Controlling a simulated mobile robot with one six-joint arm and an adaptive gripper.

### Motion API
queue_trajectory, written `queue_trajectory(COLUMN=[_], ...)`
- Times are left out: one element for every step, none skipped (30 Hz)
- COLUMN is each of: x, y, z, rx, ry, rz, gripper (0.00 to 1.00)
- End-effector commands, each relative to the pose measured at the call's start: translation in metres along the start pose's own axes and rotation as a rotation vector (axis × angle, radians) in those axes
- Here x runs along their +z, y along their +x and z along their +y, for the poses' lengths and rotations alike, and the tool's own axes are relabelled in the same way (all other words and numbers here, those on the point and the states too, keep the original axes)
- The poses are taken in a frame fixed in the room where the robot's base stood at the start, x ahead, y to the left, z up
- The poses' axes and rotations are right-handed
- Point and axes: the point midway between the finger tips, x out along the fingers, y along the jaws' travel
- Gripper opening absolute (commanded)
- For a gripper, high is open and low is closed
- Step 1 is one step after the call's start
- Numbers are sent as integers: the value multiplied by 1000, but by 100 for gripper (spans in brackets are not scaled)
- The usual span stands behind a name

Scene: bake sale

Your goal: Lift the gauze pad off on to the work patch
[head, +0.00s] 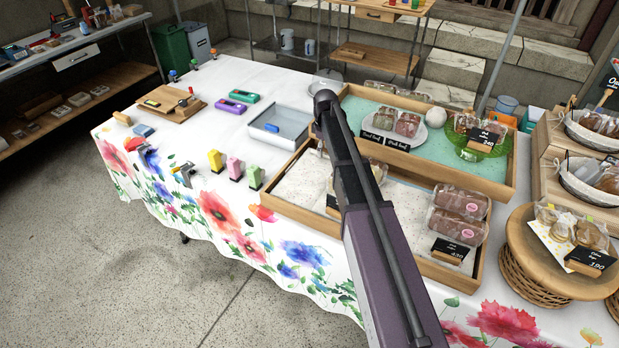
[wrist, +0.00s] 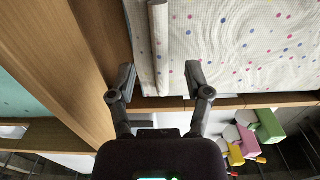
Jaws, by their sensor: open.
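My gripper (wrist: 160,75) is open in the wrist view, its two fingers apart at the near edge of a wooden tray. A pale, narrow strip like a rolled or folded piece of cloth (wrist: 158,45) lies between the finger lines, on a white liner with coloured dots (wrist: 240,50). I cannot tell whether this strip is the gauze pad. Nothing is seen clamped. In the head view my arm hides the gripper and part of the front wooden tray (head: 281,211). No clearly marked work patch can be made out.
Yellow (head: 215,160), pink (head: 234,167) and green (head: 254,177) upright blocks stand left of the tray. A grey metal tray (head: 297,117) holds a blue item. Wrapped baked goods (head: 460,212) fill the tray's right end. The white tablecloth (head: 190,135) has bare room at left.

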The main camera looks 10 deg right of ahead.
Motion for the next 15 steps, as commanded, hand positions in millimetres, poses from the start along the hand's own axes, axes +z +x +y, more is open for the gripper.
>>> queue_trajectory(x=[0, 0, 0, 0, 0, 0, 0, 0, 0, 0, 0, 0, 0, 0, 0], y=[8, 10, 12, 13, 14, 16, 16, 17, 17, 17, 17, 17, 17, 16, 16], z=[0, 0, 0, 0, 0, 0, 0, 0, 0, 0, 0, 0, 0, 0, 0], rx=[0, 0, 0, 0, 0, 0, 0, 0, 0, 0, 0, 0, 0, 0, 0], ry=[0, 0, 0, 0, 0, 0, 0, 0, 0, 0, 0, 0, 0, 0, 0], rz=[0, 0, 0, 0, 0, 0, 0, 0, 0, 0, 0, 0, 0, 0, 0], gripper=[64, 64, 64, 64, 64, 64, 64, 64, 64, 64, 64, 64, 64, 64, 64])
